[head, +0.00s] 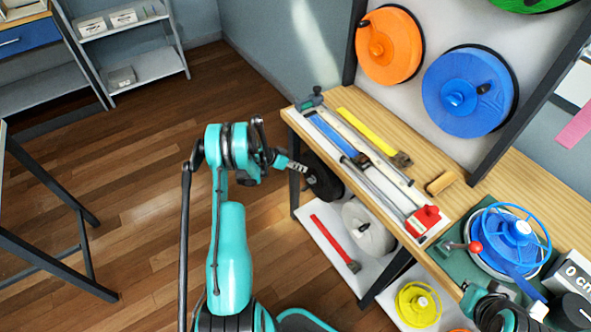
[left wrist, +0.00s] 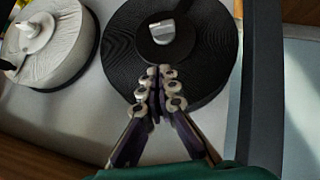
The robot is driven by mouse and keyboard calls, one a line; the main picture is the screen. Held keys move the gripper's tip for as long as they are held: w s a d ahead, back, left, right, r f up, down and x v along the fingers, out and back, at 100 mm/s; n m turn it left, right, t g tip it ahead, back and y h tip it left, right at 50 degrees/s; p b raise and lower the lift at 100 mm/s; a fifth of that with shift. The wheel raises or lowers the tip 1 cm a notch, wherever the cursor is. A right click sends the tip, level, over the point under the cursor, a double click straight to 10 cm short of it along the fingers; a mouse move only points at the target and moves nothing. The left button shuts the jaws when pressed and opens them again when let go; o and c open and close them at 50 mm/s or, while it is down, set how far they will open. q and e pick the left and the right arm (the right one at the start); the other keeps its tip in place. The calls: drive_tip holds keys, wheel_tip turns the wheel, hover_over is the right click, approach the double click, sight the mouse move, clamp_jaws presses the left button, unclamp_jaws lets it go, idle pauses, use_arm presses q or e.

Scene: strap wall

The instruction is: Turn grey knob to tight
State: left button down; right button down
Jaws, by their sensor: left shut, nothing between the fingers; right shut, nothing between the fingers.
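The grey knob (left wrist: 163,31) sits at the hub of a black strap reel (left wrist: 120,60) in the left wrist view. My left gripper (left wrist: 160,72) is shut and empty, in front of the black reel, with its fingertips just below the knob in the picture. A gap to the knob seems to show, but its depth is hard to tell. In the head view, the left gripper (head: 303,168) points at the black reel (head: 325,182) beside the bench; the knob is hidden there. My right gripper (head: 538,311) is shut at the lower right, partly cut off.
A white reel (head: 368,228) hangs beside the black one. Orange (head: 388,45) and blue (head: 468,92) reels hang above the wooden bench (head: 446,205), which holds rulers and tools. A dark post (left wrist: 262,80) stands right of the black reel.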

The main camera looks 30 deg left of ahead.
sight(314, 180)
use_arm(q)
drive_tip(key=b+x, duration=0.1)
drive_tip(key=x, duration=0.3)
drive_tip(key=shift+f, duration=0.15)
drive_tip(key=shift+s+d+f+b, duration=0.15)
drive_tip(key=shift+f+b, duration=0.2)
drive_tip(key=shift+f, duration=0.2)
drive_tip(key=shift+s+d+f+b, duration=0.1)
drive_tip(key=shift+s+f+b, duration=0.15)
drive_tip(key=shift+f, duration=0.3)
drive_tip(key=shift+d+f, duration=0.2)
drive_tip(key=shift+f, duration=0.3)
